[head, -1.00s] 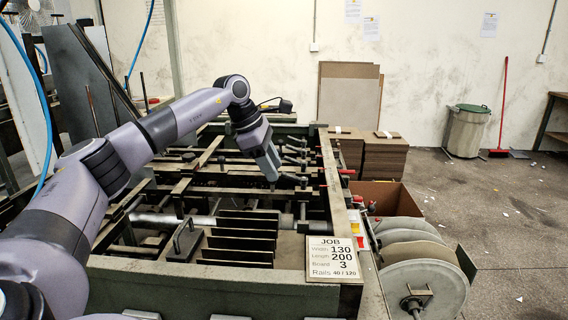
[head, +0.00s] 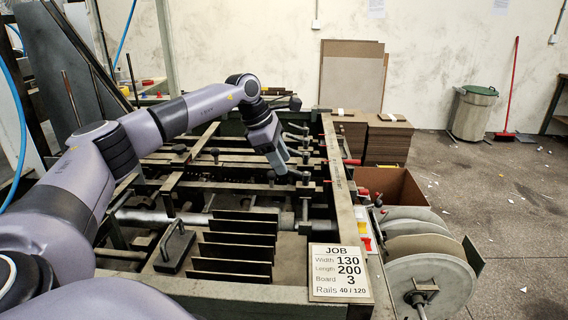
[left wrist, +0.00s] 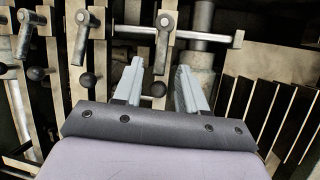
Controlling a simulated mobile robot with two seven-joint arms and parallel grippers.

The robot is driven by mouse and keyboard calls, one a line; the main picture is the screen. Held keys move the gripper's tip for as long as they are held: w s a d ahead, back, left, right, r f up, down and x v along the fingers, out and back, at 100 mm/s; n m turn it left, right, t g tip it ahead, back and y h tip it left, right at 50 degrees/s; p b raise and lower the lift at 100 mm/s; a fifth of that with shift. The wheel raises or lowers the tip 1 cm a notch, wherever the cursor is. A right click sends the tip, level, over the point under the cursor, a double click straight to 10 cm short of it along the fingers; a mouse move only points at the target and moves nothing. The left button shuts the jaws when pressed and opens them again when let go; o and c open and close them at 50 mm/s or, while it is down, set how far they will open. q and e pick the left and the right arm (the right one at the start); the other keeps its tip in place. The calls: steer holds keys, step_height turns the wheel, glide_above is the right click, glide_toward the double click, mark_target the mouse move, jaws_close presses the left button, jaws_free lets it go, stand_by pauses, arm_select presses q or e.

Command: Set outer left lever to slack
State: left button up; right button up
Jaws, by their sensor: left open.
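My left gripper (head: 284,168) is open, pointing down over the feeder's row of levers. In the left wrist view its two fingers (left wrist: 160,85) straddle a lever with a dark ball knob (left wrist: 157,89); no contact is clear. That lever hangs from a clamp on a crossbar (left wrist: 185,34). Two more levers, one at the middle left (left wrist: 82,38) and one at the far left (left wrist: 24,35), stand beside it with their own knobs. I cannot tell which of them is the outer left lever. My right gripper is not in view.
The feeder frame (head: 345,205) carries a job card (head: 339,272) at its front corner. Dark upright plates (head: 240,238) and a handled block (head: 174,250) sit inside it. Reels (head: 430,285) and a cardboard box (head: 392,186) stand to the right. Floor farther right is mostly clear.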

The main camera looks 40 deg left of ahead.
mark_target(294, 174)
arm_select(q)
steer(key=shift+x, duration=1.2)
steer(key=shift+c, duration=0.3)
jaws_close()
